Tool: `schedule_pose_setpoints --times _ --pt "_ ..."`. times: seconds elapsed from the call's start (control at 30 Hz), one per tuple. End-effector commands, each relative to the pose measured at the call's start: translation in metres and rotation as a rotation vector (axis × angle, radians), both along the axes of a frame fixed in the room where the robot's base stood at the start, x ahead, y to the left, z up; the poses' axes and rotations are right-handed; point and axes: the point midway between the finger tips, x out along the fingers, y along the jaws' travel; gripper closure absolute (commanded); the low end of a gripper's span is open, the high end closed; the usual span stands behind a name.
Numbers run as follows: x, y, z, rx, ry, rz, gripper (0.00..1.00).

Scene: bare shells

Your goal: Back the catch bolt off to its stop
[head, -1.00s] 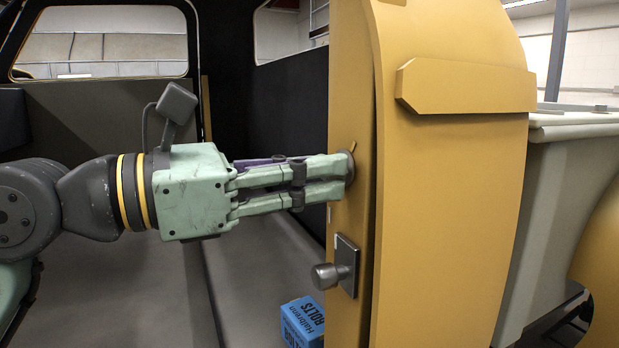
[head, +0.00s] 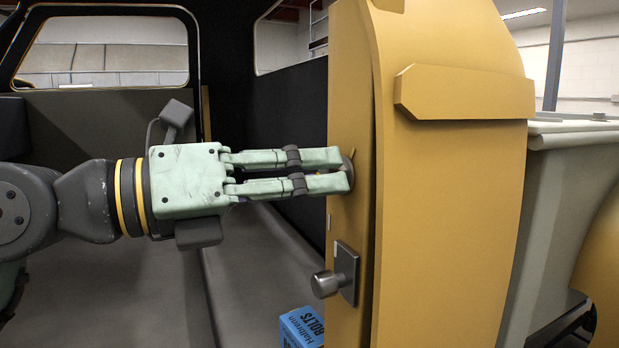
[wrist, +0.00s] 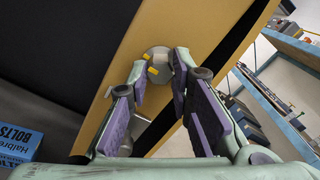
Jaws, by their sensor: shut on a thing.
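The catch bolt (head: 349,165) is a grey round head on the edge face of the yellow door, mostly hidden by my fingertips in the head view. In the wrist view, the bolt head (wrist: 154,57) shows as a grey disc with small yellow marks. My gripper (head: 346,171) reaches in from the left, level, with its fingertips at the bolt. In the wrist view, my gripper (wrist: 161,66) has a fingertip on each side of the bolt's middle, shut on it. The exact contact and how far the bolt stands out are hard to see.
A grey knob on a plate (head: 336,276) sticks out of the door (head: 455,200) below my gripper. A blue bolts box (head: 302,327) lies low behind the door edge. The dark cab interior is open behind my arm.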

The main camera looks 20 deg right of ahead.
Motion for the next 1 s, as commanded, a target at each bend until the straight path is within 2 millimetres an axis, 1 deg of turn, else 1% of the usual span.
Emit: schedule_pose_setpoints --times 0.2,0.53,0.57,0.83,1.0 --pt "0.0001 0.0001 0.0007 -0.004 0.029 -0.001 1.00" --pt "-0.0001 0.0000 0.0003 -0.002 0.030 -0.002 1.00" --pt "-0.0001 0.0000 0.0003 -0.002 0.030 -0.002 0.78" --pt "-0.0001 0.0000 0.0000 -0.002 0.028 -0.001 0.60" --pt "-0.0001 0.0000 0.0000 -0.002 0.028 -0.001 0.60"
